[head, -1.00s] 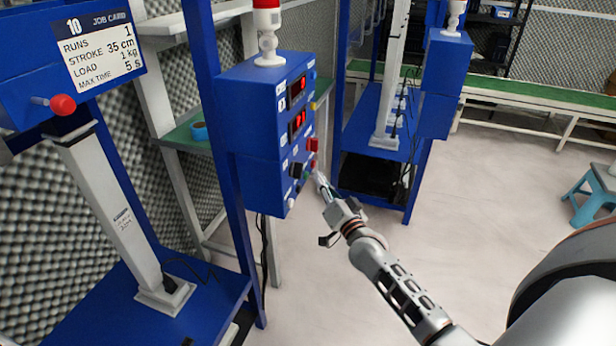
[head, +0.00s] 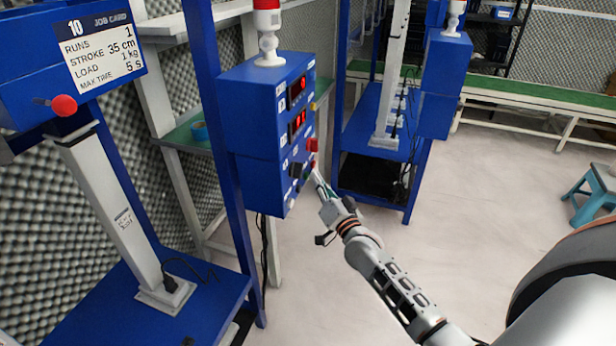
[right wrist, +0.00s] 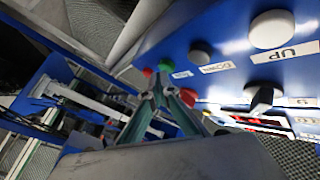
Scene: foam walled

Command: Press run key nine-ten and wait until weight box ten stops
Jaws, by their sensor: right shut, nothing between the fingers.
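The blue control box (head: 258,110) has two red displays and keys on its side. A green key (right wrist: 166,65), a red key (right wrist: 147,72) and a DOWN key (right wrist: 200,58) show in the right wrist view. The label beside the green key is too small to read, so I cannot confirm which is run key nine-ten. My right gripper (head: 316,176) is shut and empty, its tips close to the lower keys; contact cannot be told. Its tips also show in the right wrist view (right wrist: 158,84). A job card 10 (head: 98,48) hangs above a white column (head: 112,205). My left gripper is out of view.
A blue upright post (head: 215,120) stands left of the control box. A second blue rig (head: 444,75) stands behind to the right. A blue stool (head: 590,193) is at the far right. The floor in the middle is clear.

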